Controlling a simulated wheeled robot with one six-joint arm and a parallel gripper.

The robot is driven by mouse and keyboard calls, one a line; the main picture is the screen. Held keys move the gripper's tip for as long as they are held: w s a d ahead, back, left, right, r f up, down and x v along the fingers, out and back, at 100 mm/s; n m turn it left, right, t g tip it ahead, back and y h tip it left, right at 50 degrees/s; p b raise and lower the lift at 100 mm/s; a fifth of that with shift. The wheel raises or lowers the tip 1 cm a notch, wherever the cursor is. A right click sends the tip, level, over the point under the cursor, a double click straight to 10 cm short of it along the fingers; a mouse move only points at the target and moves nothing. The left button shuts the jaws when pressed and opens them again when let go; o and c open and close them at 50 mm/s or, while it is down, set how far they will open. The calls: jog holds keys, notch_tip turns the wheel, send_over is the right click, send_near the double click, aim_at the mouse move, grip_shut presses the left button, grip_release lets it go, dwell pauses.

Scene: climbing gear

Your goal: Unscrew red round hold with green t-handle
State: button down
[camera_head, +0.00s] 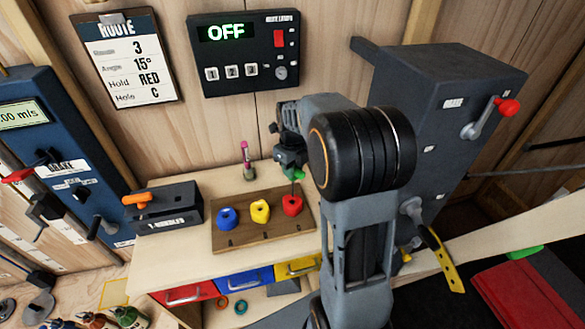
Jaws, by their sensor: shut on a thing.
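The red round hold (292,206) sits at the right end of a brown wooden board on the bench. The green T-handle (296,173) is just above it, with its thin dark shaft pointing down toward the hold. My gripper (291,164) is above the red hold, shut on the green T-handle. The jaws hide part of the handle. I cannot tell whether the shaft tip is seated in the hold.
A blue hold (228,217) and a yellow hold (260,211) share the board (235,240). A pink-topped bottle (247,160) stands behind. A dark box with an orange handle (165,207) is left. The grey brake box (440,110) rises right. The panel (245,52) reads OFF.

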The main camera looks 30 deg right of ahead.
jog(key=c, duration=1.4)
grip_release()
jog(key=shift+c, duration=0.2)
grip_shut()
jog(key=shift+w+f+b, duration=0.1)
jog(key=shift+f+b, duration=0.65)
jog(key=shift+f, duration=0.5)
